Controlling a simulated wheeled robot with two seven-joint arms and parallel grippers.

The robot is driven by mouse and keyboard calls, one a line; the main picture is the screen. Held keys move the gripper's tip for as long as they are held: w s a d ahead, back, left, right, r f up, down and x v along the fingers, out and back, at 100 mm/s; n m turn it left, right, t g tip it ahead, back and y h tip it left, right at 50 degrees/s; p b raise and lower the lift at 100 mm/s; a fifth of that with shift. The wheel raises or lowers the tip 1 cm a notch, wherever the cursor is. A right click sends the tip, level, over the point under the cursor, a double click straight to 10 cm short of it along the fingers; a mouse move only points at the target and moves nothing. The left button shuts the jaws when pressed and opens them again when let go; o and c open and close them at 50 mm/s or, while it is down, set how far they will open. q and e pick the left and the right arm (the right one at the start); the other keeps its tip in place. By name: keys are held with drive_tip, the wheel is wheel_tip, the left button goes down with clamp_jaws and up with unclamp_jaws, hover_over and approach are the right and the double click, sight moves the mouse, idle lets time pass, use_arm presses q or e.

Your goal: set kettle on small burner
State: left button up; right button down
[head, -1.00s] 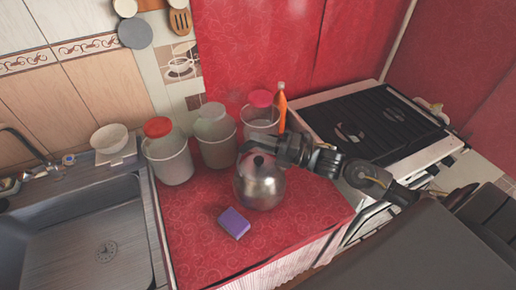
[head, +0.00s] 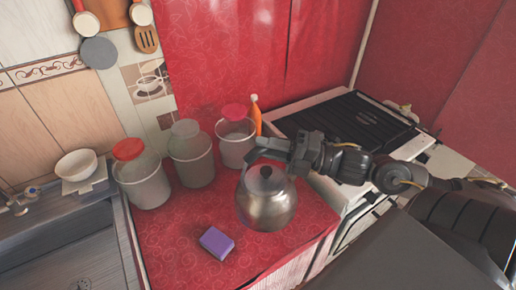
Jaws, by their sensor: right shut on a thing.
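The metal kettle (head: 266,207) has a dark lid knob and is above or on the red oilcloth counter (head: 180,262), near its right part; I cannot tell whether its base touches the cloth. My right gripper (head: 268,155) reaches in from the right and is shut on the kettle at its top; the fingers hide part of the handle. The stove (head: 345,125) stands to the right of the counter, with a dark grate on top. My arm covers its front part, and I cannot make out the small burner. My left gripper is not in view.
Three lidded jars, left (head: 144,183), middle (head: 192,160) and right (head: 236,140), stand behind the kettle. An orange bottle (head: 255,116) is beside the right one. A purple sponge (head: 216,243) lies in front. A sink (head: 75,255) and a white bowl (head: 76,165) are at left.

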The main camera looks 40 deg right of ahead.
drive_tip(key=shift+s+d+r+p, duration=0.2)
drive_tip(key=shift+s+r+p, duration=0.15)
drive_tip(key=shift+s, duration=0.2)
drive_tip(key=shift+s+d+r+p, duration=0.2)
drive_tip(key=shift+s+r+p, duration=0.15)
drive_tip(key=shift+s, duration=0.2)
drive_tip(key=shift+s+d+r+p, duration=0.25)
drive_tip(key=shift+s+p, duration=0.15)
drive_tip(key=shift+s, duration=0.3)
